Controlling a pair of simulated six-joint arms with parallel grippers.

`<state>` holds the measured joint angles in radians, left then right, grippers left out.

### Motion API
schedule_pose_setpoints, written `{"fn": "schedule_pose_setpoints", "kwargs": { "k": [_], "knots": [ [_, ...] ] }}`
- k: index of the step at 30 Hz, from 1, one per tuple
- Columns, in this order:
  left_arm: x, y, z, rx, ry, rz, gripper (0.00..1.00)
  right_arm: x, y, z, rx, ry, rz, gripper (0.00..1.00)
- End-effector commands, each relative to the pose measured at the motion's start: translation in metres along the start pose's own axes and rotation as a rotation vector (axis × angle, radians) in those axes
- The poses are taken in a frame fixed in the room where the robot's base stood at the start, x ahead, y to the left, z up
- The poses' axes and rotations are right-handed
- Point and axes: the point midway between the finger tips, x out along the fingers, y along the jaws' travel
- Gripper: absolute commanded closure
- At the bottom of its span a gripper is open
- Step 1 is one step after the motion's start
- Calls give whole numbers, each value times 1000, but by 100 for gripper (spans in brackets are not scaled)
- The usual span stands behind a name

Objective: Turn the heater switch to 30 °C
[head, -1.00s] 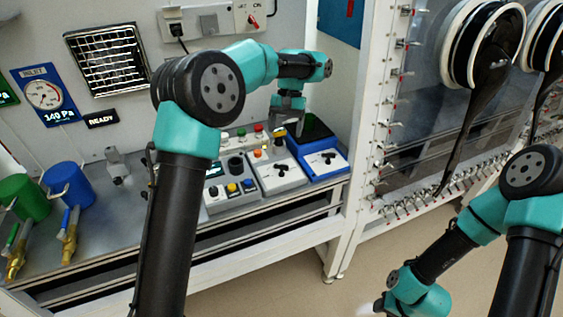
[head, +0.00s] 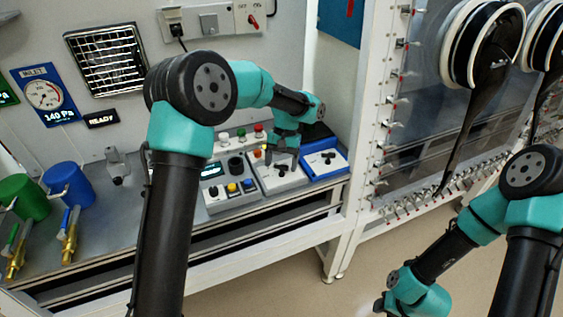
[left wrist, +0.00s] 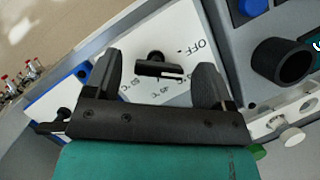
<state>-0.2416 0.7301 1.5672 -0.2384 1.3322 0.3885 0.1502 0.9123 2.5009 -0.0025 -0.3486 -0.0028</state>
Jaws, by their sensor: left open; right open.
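The heater switch is a black knob (left wrist: 158,66) on a white panel (left wrist: 125,85) marked OFF and with several °C labels. The label numbers and the knob's exact setting are too small to read. In the head view the panel (head: 287,186) sits on the bench, its knob partly behind the gripper. My left gripper (head: 281,158) is over this panel, fingers pointing down. In the left wrist view the open fingers (left wrist: 158,80) stand either side of the knob, with gaps visible; contact cannot be told. My right arm shows at lower right, its gripper outside the frame.
A blue-framed white panel (head: 325,168) stands right beside the heater panel. A control box with coloured buttons (head: 232,188) is on its left. A black cylindrical knob (left wrist: 283,61) shows close by in the left wrist view. The glovebox window frame rises at right.

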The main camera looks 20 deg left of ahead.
Motion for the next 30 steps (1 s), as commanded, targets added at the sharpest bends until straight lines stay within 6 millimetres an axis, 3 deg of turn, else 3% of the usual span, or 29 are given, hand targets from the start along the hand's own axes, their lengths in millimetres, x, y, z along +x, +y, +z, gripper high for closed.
{"fn": "schedule_pose_setpoints", "kwargs": {
  "k": [2,17,23,30],
  "knots": [
    [0,0,0,0,0,0,23,0,0,0,0,0,0,57],
    [0,0,0,0,0,0,71,0,0,0,0,0,0,57],
    [0,0,0,30,1,-13,73,0,0,0,0,0,0,57],
    [-1,2,0,221,2,-93,73,0,0,0,0,0,0,57]
  ]
}}
